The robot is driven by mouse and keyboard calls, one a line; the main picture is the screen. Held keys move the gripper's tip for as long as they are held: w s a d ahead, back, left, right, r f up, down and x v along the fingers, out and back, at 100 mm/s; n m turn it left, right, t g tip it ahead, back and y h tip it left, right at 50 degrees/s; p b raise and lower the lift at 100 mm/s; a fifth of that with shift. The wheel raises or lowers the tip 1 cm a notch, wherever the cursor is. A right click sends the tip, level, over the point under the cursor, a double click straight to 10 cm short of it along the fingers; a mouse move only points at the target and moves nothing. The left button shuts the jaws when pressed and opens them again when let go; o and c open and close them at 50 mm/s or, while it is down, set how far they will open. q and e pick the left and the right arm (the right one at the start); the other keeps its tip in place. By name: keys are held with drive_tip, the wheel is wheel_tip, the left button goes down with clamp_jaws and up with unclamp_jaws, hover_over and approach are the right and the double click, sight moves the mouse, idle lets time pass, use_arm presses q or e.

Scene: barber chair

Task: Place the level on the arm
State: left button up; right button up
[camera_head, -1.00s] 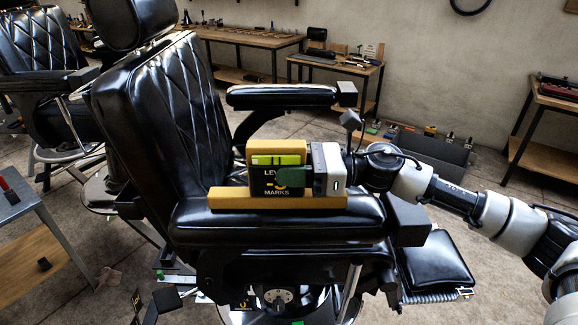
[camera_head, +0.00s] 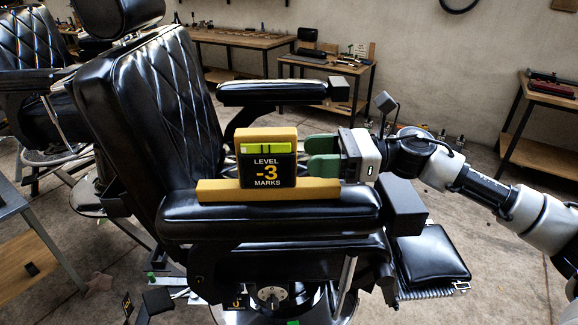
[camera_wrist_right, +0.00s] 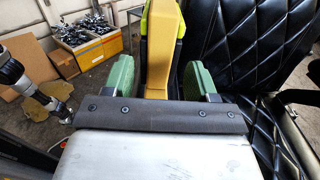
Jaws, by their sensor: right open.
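The level (camera_head: 268,160) is a yellow block on a long yellow base with a green vial and a black face reading "LEVEL -3 MARKS". Its base lies along the near black armrest (camera_head: 330,221) of the barber chair. My right gripper (camera_head: 316,156) is open, just right of the level's upright block and above the right end of its base. In the right wrist view the level (camera_wrist_right: 160,45) stands ahead between the two green fingers, with a gap on each side. My left gripper is not in view.
The chair's black backrest (camera_head: 150,110) rises left of the level. The far armrest (camera_head: 272,91) is behind it. A black block (camera_head: 402,209) sits at the near armrest's front end. A dial (camera_head: 271,295) is below the armrest. Workbenches stand along the back wall.

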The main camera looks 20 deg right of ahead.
drive_tip(key=b+v, duration=0.1)
drive_tip(key=v, duration=0.3)
drive_tip(key=shift+d+f+b, duration=0.2)
drive_tip(key=shift+d+b, duration=0.05)
drive_tip(key=shift+b, duration=0.1)
drive_tip(key=shift+s+d+r, duration=0.2)
drive_tip(key=shift+d, duration=0.25)
